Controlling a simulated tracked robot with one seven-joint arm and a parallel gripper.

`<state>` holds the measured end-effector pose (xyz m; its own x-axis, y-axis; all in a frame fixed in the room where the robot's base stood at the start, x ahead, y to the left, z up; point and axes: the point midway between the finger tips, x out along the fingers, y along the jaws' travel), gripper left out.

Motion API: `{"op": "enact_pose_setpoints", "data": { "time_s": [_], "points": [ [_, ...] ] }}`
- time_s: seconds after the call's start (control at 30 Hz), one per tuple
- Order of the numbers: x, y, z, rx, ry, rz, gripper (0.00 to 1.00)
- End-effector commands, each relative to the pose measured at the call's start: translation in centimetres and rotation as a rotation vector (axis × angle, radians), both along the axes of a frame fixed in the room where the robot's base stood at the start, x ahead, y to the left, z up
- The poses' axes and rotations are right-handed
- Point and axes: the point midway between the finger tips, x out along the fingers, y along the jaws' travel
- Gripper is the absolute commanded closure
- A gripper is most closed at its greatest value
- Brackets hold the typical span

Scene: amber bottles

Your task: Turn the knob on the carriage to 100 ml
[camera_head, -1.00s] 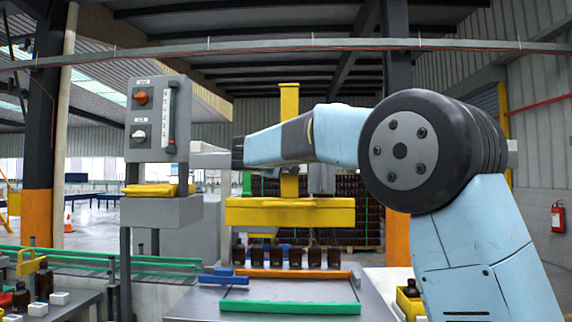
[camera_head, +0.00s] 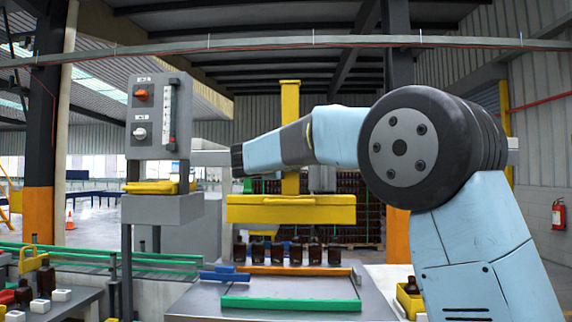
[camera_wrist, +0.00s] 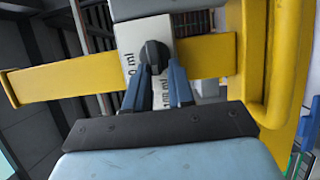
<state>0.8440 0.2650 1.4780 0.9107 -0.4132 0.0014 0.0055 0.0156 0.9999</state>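The dark knob (camera_wrist: 153,56) sits on a white label plate (camera_wrist: 132,40) in the wrist view. The plate carries a partly covered "0 ml" marking on the left and a "100 ml" marking lower down, between my fingers. My gripper (camera_wrist: 160,66) has its two blue fingers apart, with the tips close to the knob's lower end, one on each side. I cannot tell whether they touch it. The knob is hidden there.
A grey control box (camera_head: 157,115) with an orange and a white knob stands left of my gripper. Several amber bottles (camera_head: 296,253) stand in a row below the carriage. Blue, orange and green bars lie on the metal table (camera_head: 190,300). A yellow frame (camera_wrist: 270,60) is close at right in the wrist view.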

Motion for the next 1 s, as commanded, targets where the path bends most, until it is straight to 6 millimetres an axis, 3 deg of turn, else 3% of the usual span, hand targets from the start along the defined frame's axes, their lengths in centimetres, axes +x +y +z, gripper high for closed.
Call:
{"op": "enact_pose_setpoints", "data": {
  "time_s": [0.2,0.57,1.0],
  "points": [
    [0.0,0.1,0.0,0.000,-0.001,0.002,0.61],
    [-0.6,0.2,0.3,0.001,-0.004,0.001,0.61],
    [-7.7,3.5,0.1,0.002,-0.003,0.004,0.61]
  ]
}}
